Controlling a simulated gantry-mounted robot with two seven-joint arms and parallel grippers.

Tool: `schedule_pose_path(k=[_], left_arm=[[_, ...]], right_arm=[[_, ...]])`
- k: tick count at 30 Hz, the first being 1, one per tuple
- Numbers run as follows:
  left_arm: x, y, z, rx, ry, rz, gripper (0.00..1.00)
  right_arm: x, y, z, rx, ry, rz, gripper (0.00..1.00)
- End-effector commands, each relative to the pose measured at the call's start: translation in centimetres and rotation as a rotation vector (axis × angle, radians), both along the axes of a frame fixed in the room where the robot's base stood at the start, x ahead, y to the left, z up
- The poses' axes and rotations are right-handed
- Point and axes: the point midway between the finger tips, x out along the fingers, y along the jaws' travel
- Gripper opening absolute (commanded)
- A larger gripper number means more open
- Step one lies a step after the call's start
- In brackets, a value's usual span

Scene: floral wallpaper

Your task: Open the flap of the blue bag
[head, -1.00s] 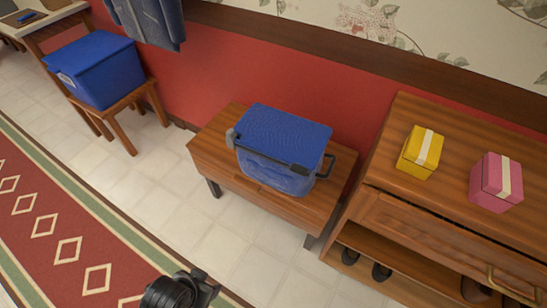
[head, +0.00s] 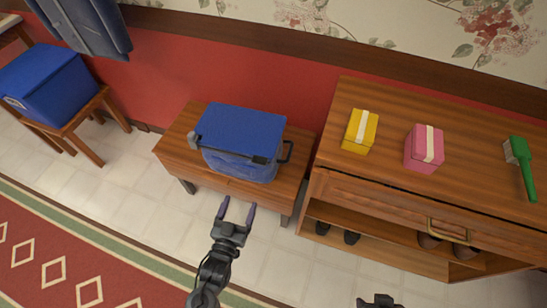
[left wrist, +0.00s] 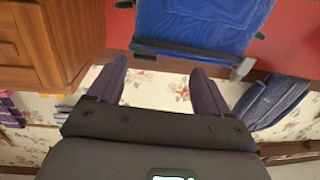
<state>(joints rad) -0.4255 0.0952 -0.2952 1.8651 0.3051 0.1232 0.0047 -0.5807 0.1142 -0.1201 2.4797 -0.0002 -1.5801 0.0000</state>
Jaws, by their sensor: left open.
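The blue bag (head: 241,130) stands upright on a low wooden bench (head: 181,149) against the red wall. Its flat blue flap lies closed over the top, with a dark strip along its front edge and a dark side handle at the right. In the left wrist view the bag (left wrist: 200,18) is at the top, upside down. My left gripper (head: 237,204) is open and empty, in front of the bag and apart from it. In the left wrist view its fingers (left wrist: 158,66) spread below the bag's dark strip. Only a dark bit of my right gripper (head: 380,300) shows at the bottom edge.
A wooden cabinet (head: 420,110) stands right of the bench, with a yellow box (head: 359,131), a pink box (head: 424,149) and a green brush (head: 522,165) on top. The floor before the bench is clear.

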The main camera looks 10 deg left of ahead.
Motion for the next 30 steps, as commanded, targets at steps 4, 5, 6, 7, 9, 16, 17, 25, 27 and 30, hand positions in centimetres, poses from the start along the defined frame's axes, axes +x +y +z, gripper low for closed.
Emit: schedule_pose_path(k=[4, 5, 6, 7, 9, 16, 17, 25, 27, 30], left_arm=[[1.2, -1.2, 2.3, 0.001, 0.0, -0.014, 0.79], [1.5, -1.4, 2.8, 0.0, -0.006, -0.016, 0.79], [1.8, -1.4, 3.3, -0.001, -0.013, -0.017, 0.79], [2.0, -1.4, 3.5, -0.001, -0.016, -0.016, 0.79], [2.5, -1.4, 3.7, -0.001, -0.021, -0.016, 0.79], [5.3, -1.4, 3.6, -0.002, -0.025, -0.016, 0.79], [5.8, -1.4, 3.6, -0.002, -0.026, -0.016, 0.79], [10.1, -1.6, 3.6, -0.001, -0.024, -0.017, 0.79], [10.9, -1.6, 3.6, -0.001, -0.023, -0.017, 0.79], [11.9, -1.6, 3.6, -0.001, -0.023, -0.017, 0.79]], right_arm=[[0.0, -0.1, 3.0, -0.002, -0.003, 0.002, 0.43], [0.0, -0.1, 3.2, -0.004, -0.003, 0.003, 0.43], [0.0, -0.1, 3.3, -0.005, -0.003, 0.005, 0.43], [0.0, -0.2, 3.3, -0.007, -0.003, 0.005, 0.43], [0.0, -0.2, 3.2, -0.01, -0.003, 0.007, 0.43], [0.0, -0.3, 1.8, -0.011, 0.0, 0.007, 0.43], [0.0, -0.3, 1.6, -0.011, 0.0, 0.007, 0.43], [0.0, -0.2, 0.1, -0.006, 0.0, 0.003, 0.43], [0.0, -0.1, -0.2, -0.004, 0.0, 0.003, 0.43], [0.0, -0.1, -0.5, -0.001, 0.0, 0.001, 0.43]])
